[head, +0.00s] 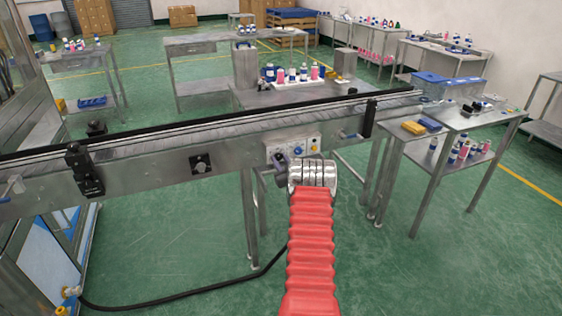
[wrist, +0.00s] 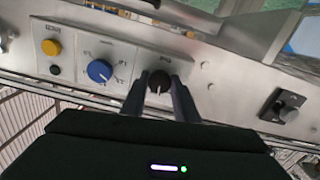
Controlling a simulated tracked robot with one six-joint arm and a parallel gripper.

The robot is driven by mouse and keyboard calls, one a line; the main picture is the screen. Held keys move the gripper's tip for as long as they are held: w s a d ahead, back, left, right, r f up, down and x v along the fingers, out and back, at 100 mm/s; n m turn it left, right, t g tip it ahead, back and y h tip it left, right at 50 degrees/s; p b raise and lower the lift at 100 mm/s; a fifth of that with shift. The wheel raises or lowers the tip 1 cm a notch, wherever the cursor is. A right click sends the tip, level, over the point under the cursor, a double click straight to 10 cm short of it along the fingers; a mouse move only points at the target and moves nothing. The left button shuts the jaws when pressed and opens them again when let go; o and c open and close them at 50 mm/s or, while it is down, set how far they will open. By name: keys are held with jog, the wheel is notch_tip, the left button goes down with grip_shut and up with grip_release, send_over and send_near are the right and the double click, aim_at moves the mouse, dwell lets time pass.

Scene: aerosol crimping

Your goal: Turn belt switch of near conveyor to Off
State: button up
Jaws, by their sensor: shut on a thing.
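The near conveyor (head: 130,176) runs across the head view, with a light control panel (head: 292,148) on its side. In the wrist view, turned over from the head view, a black switch knob (wrist: 159,82) sits on the panel beside a blue dial (wrist: 99,71). My gripper (wrist: 160,84) has its two dark fingers on either side of the black knob and is shut on it. The knob's pointer and small labels are too small to read. In the head view my gripper (head: 273,165) is at the panel's left part, partly hiding it.
A yellow button (wrist: 51,47) and a small dark button (wrist: 55,70) are on the same panel. A separate black knob (head: 200,164) is on the conveyor side to the left. A steel table (head: 460,119) stands at the right. The green floor in front is clear except for a black cable (head: 180,300).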

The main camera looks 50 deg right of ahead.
jog(key=n, duration=0.4)
jog(key=shift+s+d, duration=0.1)
jog(key=shift+s, duration=0.05)
jog(key=n, duration=0.4)
jog(key=shift+f+n, duration=0.1)
jog(key=shift+n, duration=0.2)
jog(key=o, duration=1.1)
jog(key=shift+c, duration=0.2)
jog(key=shift+s, duration=0.1)
jog(key=v, duration=1.3)
jog(key=shift+s+a, duration=0.2)
jog(key=shift+a, duration=0.05)
